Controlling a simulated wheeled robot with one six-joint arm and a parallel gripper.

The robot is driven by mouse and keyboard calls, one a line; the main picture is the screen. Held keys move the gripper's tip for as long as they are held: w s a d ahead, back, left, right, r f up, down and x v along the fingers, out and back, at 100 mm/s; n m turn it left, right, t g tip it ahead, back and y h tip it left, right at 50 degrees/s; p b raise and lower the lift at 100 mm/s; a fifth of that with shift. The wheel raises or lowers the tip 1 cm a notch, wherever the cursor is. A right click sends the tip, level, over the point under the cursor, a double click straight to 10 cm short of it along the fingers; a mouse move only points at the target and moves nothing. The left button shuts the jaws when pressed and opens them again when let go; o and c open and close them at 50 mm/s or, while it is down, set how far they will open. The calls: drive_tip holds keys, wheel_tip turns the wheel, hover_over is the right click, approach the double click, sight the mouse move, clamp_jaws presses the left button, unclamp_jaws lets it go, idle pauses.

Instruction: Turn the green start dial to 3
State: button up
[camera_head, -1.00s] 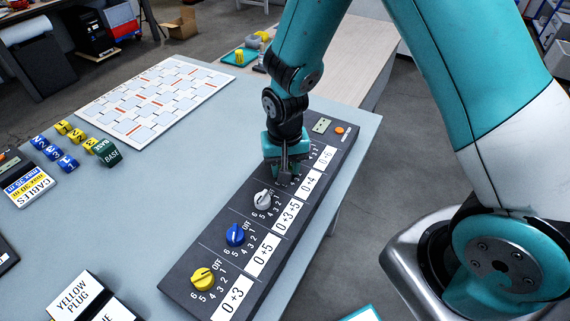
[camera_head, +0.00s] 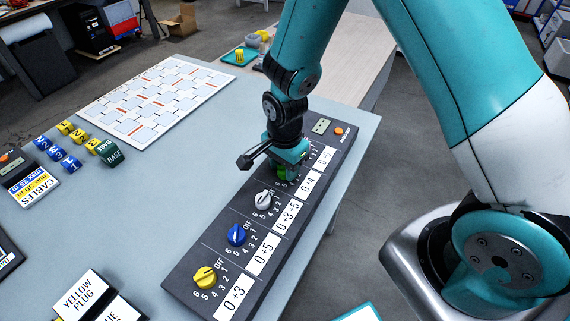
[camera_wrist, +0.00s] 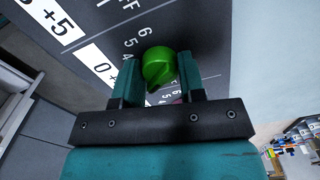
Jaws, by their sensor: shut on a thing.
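The green start dial (camera_head: 282,172) sits on the dark control panel (camera_head: 222,256), beyond the white dial. It is mostly covered by my gripper (camera_head: 285,174) in the head view. In the wrist view the green dial (camera_wrist: 158,66) is between the two teal fingers of my gripper (camera_wrist: 158,84), one on each side. The gripper is shut on the dial. White numbers and part of OFF show around the dial. I cannot read for sure which number its ridge points to.
A white dial (camera_head: 262,200), a blue dial (camera_head: 236,234) and a yellow dial (camera_head: 204,277) line the same panel, with white label strips beside them. An orange button (camera_head: 339,131) is at the far end. A white patterned board (camera_head: 155,100) and labelled cubes (camera_head: 110,153) lie left.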

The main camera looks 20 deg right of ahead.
drive_tip(key=m, duration=0.6)
drive_tip(key=shift+p, duration=0.3)
drive_tip(key=shift+m, duration=0.3)
drive_tip(key=o, duration=0.9)
drive_tip(key=shift+o, duration=0.2)
wheel_tip(320, 180, up, 18)
drive_tip(key=shift+f, duration=0.25)
drive_tip(key=s+a+r+n+y, duration=0.2)
drive_tip(key=s+r+n, duration=0.2)
drive_tip(key=s+n, duration=0.5)
drive_tip(key=s+a+r+n+y, duration=0.2)
drive_tip(key=s+n, duration=0.7)
drive_tip(key=n, duration=0.9)
wheel_tip(320, 180, up, 3)
drive_tip(key=shift+s+a+f, duration=0.15)
drive_tip(key=shift+s+a, duration=0.15)
